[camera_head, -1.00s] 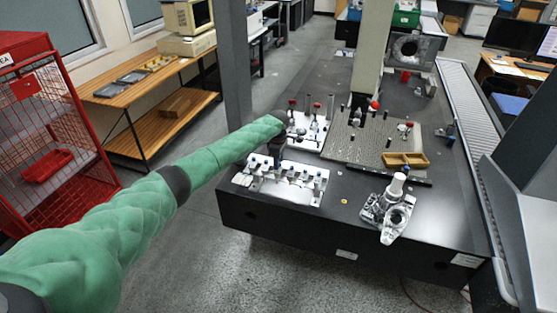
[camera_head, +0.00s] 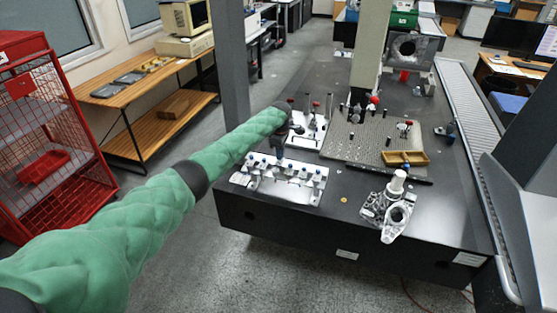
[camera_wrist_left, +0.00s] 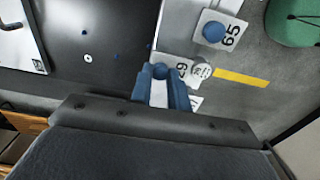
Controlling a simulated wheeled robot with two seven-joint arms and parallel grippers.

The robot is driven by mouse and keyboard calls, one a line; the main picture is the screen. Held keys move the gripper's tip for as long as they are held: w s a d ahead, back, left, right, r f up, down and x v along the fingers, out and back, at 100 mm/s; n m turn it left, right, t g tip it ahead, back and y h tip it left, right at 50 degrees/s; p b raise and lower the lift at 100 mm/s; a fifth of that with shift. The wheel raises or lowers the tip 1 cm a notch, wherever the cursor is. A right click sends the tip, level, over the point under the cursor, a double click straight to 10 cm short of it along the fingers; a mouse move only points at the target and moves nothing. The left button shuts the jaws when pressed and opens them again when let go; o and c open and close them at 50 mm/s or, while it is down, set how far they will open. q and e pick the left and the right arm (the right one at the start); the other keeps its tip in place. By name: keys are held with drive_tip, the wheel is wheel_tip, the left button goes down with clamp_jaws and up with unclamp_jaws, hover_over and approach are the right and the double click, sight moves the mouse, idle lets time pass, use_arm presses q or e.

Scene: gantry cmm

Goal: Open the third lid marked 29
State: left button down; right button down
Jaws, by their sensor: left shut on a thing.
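The white fixture (camera_head: 255,183) with a row of small lids and blue knobs sits at the front left of the dark table. My left gripper (camera_head: 280,150) reaches down to this row from above. In the left wrist view its blue fingers (camera_wrist_left: 165,82) are shut, with a pale piece between them that looks like part of a lid. My right gripper is out of view.
A second white fixture (camera_head: 306,137) with red-topped posts stands just behind. A perforated plate (camera_head: 350,143) and a yellow tray (camera_head: 417,158) lie to the right. A metal casting (camera_head: 388,212) stands at the front right.

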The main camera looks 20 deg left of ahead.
use_arm(q)
drive_tip(key=shift+w, duration=0.1)
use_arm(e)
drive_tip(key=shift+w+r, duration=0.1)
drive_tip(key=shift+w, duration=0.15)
use_arm(q)
drive_tip(key=c, duration=1.3)
unclamp_jaws()
drive_tip(key=shift+r, duration=0.1)
drive_tip(key=shift+r, duration=0.35)
wheel_tip(320, 180, up, 5)
drive_tip(key=shift+b, duration=1.2)
drive_tip(key=shift+r, duration=0.95)
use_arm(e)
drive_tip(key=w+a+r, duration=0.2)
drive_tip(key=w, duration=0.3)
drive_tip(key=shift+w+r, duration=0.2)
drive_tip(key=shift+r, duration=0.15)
